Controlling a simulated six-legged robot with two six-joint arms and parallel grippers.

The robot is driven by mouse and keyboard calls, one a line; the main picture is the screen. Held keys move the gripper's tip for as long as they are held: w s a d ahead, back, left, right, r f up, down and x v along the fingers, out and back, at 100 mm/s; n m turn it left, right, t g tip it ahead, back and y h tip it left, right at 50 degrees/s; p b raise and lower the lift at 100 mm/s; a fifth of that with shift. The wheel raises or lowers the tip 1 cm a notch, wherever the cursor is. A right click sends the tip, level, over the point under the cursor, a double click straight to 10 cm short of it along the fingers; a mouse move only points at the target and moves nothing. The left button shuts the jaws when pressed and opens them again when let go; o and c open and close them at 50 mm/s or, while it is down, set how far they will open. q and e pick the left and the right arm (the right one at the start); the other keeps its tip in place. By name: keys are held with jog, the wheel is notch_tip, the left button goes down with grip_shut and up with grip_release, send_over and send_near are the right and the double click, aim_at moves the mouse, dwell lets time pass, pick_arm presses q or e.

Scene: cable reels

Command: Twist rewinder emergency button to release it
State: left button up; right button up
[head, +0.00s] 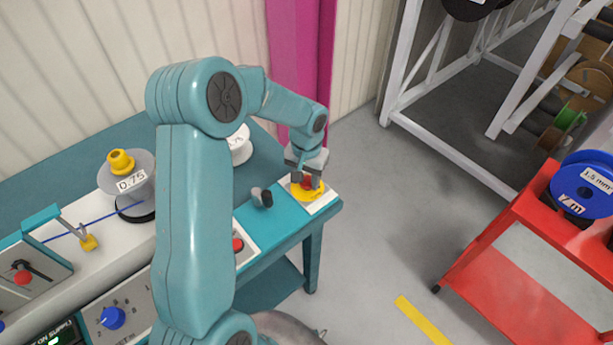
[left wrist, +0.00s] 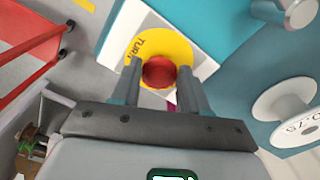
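The red emergency button (left wrist: 160,72) sits on a round yellow plate (left wrist: 193,48) with "TURN" lettering, on a white box. In the head view the yellow plate (head: 297,190) is at the right end of the teal bench, with a bit of the red button (head: 308,183) showing under my gripper. My left gripper (head: 307,178) comes down over it. In the left wrist view its two fingers (left wrist: 160,76) stand on either side of the button, with no clear gap seen. The button's far side is partly hidden. My right gripper is not in view.
A white spool (head: 240,145) stands behind my arm. A red cart (head: 530,255) with a blue reel (head: 585,185) is at the right. Floor between bench and cart is free.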

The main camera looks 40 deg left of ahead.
pick_arm(q)
jog(key=shift+c, duration=1.3)
jog(key=shift+m, duration=0.3)
jog(key=m+b, duration=0.1)
jog(key=m, duration=0.2)
jog(key=shift+a, duration=0.1)
jog(key=shift+w+a+m, duration=0.1)
jog(key=shift+m, duration=2)
